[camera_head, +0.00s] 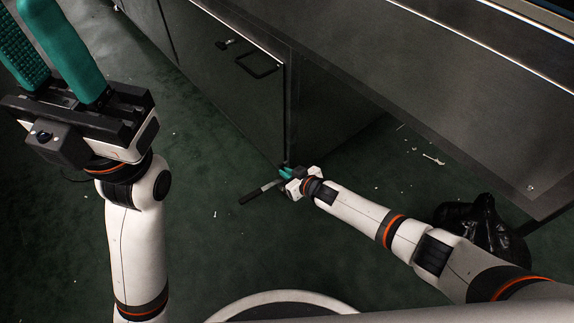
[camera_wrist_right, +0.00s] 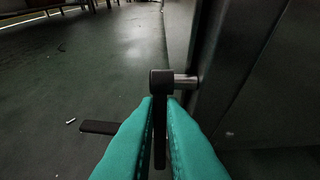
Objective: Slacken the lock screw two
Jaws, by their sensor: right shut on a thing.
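In the right wrist view a dark screw head (camera_wrist_right: 161,80) sits on a short bright metal shaft (camera_wrist_right: 186,81) coming out of the dark cabinet side; this looks like lock screw two, though no label shows. A dark flat bar (camera_wrist_right: 160,135) hangs down from the head. My right gripper (camera_wrist_right: 162,108) has its teal fingers shut on this bar, one on each side. In the head view my right gripper (camera_head: 286,173) is low at the cabinet's bottom corner. My left gripper (camera_head: 48,22) is raised at the upper left, its teal fingers apart with nothing between them.
A dark-handled lever (camera_head: 254,194) sticks out left of my right gripper, low over the floor. The dark cabinet door (camera_head: 225,85) has a black handle (camera_head: 257,65). A black bag (camera_head: 478,222) lies at right beside my arm. The green floor between my arms is mostly clear.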

